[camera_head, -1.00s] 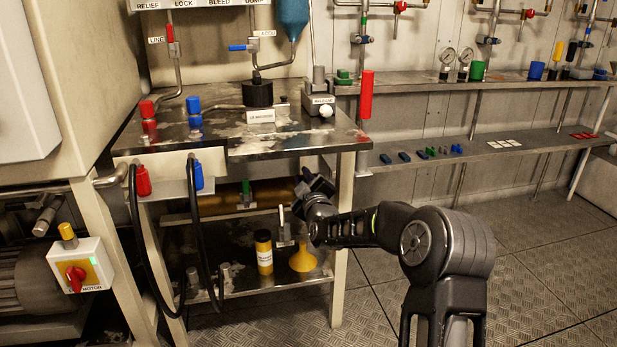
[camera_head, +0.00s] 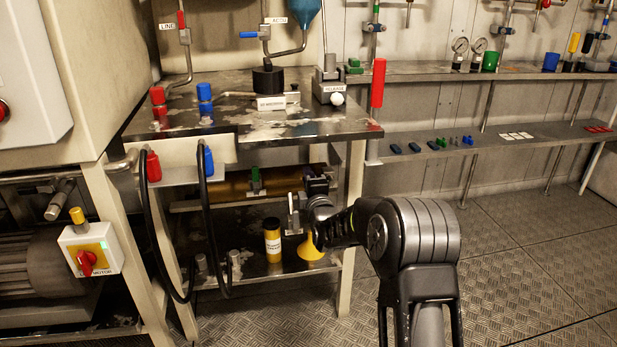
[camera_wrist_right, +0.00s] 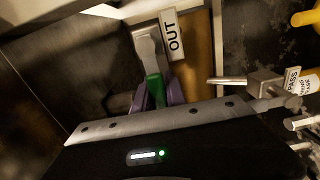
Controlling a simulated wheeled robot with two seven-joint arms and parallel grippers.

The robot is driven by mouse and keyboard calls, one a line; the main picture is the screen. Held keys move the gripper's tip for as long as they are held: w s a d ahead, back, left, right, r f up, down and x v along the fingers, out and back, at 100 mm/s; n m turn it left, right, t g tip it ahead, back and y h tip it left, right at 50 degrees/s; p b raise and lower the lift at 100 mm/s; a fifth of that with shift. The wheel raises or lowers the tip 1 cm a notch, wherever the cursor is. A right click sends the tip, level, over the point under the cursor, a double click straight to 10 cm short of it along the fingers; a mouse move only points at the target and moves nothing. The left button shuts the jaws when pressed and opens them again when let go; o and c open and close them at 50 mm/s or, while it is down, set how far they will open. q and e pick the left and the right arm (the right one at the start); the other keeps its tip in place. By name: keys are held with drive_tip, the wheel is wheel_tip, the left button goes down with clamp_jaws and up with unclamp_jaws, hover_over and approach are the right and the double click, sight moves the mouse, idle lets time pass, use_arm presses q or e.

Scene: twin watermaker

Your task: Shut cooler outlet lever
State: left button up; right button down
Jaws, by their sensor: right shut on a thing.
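The cooler is a brown cylinder (camera_head: 228,188) lying under the bench top. A green lever (camera_head: 255,178) stands near its middle in the head view. In the right wrist view, another green lever (camera_wrist_right: 154,88) sits on a grey metal fitting (camera_wrist_right: 147,42) beside a white "OUT" label (camera_wrist_right: 170,36). My right gripper (camera_wrist_right: 157,97) has its purple-grey fingers on both sides of this green lever, shut on it. In the head view my right gripper (camera_head: 319,181) is at the cooler's right end and hides the outlet lever. My left gripper is not in view.
The bench top (camera_head: 300,126) lies above my gripper, and its right front leg (camera_head: 351,220) stands close to my forearm. Below are a yellow bottle (camera_head: 273,240) and a yellow funnel (camera_head: 311,249). Black hoses (camera_head: 213,230) hang at left. The floor at right is clear.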

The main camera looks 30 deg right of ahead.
drive_tip(key=shift+d+f, duration=0.1)
idle(0.3)
drive_tip(key=c, duration=1.4)
unclamp_jaws()
drive_tip(key=shift+o, duration=0.2)
drive_tip(key=shift+s, duration=0.1)
drive_tip(key=p+v, duration=0.2)
drive_tip(key=v, duration=0.5)
drive_tip(key=shift+s+a, duration=0.2)
drive_tip(key=shift+s, duration=0.1)
